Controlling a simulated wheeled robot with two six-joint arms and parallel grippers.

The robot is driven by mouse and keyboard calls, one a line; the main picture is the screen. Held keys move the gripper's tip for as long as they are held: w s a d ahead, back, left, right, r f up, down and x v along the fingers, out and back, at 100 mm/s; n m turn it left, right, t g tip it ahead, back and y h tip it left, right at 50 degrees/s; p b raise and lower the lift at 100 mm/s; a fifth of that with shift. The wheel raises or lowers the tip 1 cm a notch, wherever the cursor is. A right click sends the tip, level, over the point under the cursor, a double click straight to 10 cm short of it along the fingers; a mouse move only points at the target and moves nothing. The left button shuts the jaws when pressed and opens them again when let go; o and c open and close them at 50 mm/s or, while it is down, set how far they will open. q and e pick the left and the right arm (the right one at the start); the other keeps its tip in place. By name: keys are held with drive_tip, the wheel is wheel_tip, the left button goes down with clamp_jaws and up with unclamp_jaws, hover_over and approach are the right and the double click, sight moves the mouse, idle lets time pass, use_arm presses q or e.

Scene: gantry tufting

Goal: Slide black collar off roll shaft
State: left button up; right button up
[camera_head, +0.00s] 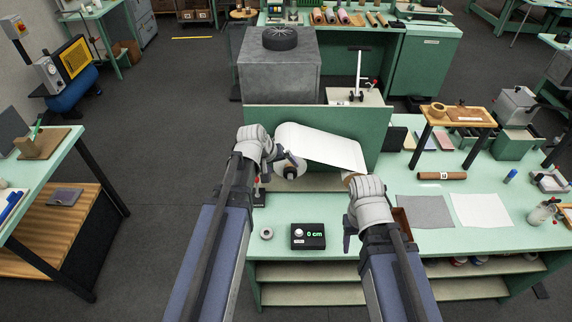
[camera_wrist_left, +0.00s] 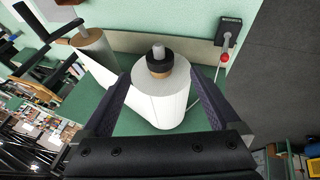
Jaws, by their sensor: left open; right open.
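The black collar (camera_wrist_left: 160,63) is around the pale roll shaft (camera_wrist_left: 158,50) in the left wrist view, against the brown core at the end of the white roll (camera_wrist_left: 160,100). The shaft's tip sticks out past the collar. My left gripper (camera_wrist_left: 158,82) is open, its fingers spread to either side of the roll end and collar, with nothing gripped. In the head view my left gripper (camera_head: 290,160) is at the left end of the white roll (camera_head: 320,145) and hides much of that end.
A black display box (camera_head: 308,236) reading 0 cm and a small grey ring (camera_head: 266,233) lie on the green bench in front. A red-knobbed lever (camera_wrist_left: 224,57) stands near the roll. A brown tube (camera_head: 442,176) and flat sheets lie to the right.

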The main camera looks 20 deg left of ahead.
sight(289, 174)
use_arm(q)
drive_tip(key=shift+b+x, duration=3.4)
drive_tip(key=shift+x, duration=0.55)
drive_tip(key=shift+s, duration=0.1)
drive_tip(key=c, duration=1.5)
drive_tip(key=shift+o, duration=0.2)
drive_tip(key=shift+s, duration=0.1)
drive_tip(key=s+d, duration=0.1)
drive_tip(key=s, duration=0.5)
drive_tip(key=shift+d, duration=0.4)
drive_tip(key=shift+s, duration=0.1)
